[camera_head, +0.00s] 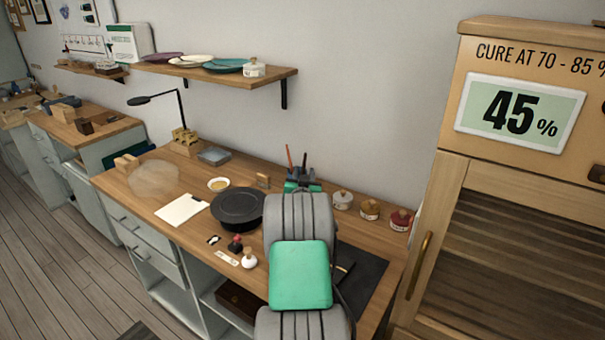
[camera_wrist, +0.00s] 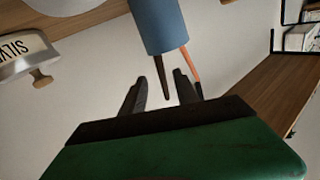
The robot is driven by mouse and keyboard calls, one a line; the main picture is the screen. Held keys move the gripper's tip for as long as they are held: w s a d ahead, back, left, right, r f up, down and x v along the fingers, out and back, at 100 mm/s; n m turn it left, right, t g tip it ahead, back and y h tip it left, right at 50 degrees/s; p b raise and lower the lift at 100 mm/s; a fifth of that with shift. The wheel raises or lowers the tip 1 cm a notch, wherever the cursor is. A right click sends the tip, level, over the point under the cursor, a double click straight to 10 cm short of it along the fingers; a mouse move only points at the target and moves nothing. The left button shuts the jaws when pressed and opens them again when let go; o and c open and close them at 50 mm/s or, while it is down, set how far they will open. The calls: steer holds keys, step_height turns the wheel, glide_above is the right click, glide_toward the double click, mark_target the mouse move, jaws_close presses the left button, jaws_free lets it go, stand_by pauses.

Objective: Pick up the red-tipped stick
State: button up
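A thin orange-red stick (camera_head: 289,157) and a dark stick (camera_head: 304,160) stand up at the back of the workbench, behind my gripper. In the wrist view, which looks upside down, a blue cylinder (camera_wrist: 158,25) is at the top. A dark pointed stick (camera_wrist: 163,82) extends from it into the gap between my fingers. The orange-red stick (camera_wrist: 188,64) shows just right of that gap, partly hidden by a finger. My gripper (camera_wrist: 160,88) is open, with its fingers apart. I cannot tell which end of either stick is red-tipped.
Small labelled jars (camera_head: 369,209) stand right of my gripper; a silver-labelled jar (camera_wrist: 27,57) is at left in the wrist view. A black round turntable (camera_head: 237,207) lies left of my arm. A shelf (camera_head: 215,72) is above, and a wooden cabinet (camera_head: 450,190) stands right.

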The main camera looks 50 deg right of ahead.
mark_target(304, 168)
steer(key=x, duration=0.2)
steer(key=p+x, duration=0.1)
steer(key=x, duration=0.2)
steer(key=shift+w+f, duration=0.15)
steer(key=shift+f, duration=0.05)
jaws_close()
stand_by(0.3)
